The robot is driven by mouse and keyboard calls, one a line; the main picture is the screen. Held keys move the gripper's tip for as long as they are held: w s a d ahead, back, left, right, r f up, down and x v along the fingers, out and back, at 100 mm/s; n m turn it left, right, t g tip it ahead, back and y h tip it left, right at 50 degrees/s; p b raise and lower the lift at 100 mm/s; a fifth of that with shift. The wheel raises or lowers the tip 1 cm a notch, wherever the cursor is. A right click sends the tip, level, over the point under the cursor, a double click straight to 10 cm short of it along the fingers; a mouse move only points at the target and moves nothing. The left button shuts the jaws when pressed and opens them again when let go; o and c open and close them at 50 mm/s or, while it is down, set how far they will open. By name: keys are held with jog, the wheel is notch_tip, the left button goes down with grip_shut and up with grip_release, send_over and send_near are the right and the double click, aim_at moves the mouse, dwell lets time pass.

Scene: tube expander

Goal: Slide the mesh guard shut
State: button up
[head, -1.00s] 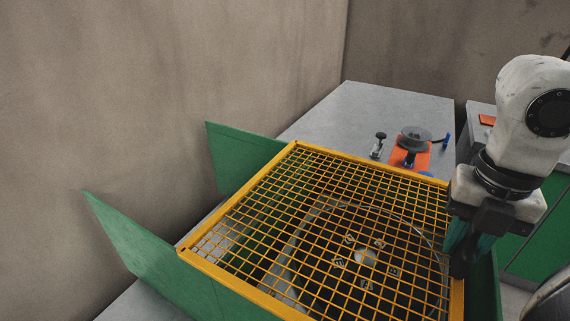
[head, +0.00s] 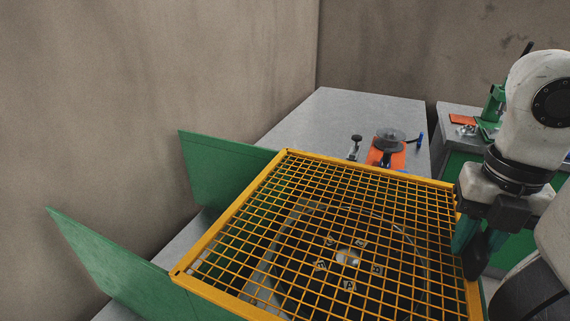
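The mesh guard (head: 222,243), a yellow frame with a wire grid, lies over the machine in the middle and lower part of the head view. Through the grid I see a dark round disc with a pale hub (head: 347,257) and several small blocks around it. The guard's left end reaches past the disc toward the green side panels. My gripper (head: 472,258) points down at the guard's right edge rail, its dark and teal fingers close together there. It appears shut on that edge; the exact grip is partly hidden.
Two green panels (head: 222,168) (head: 105,262) stand left of the guard, near the wall. Behind is a grey bench (head: 335,115) with an orange-based tool (head: 385,152). A second bench with a green press (head: 491,112) stands at the back right.

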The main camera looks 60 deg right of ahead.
jog(key=o, duration=0.3)
jog(key=shift+r+p, duration=1.65)
jog(key=shift+r, duration=1.85)
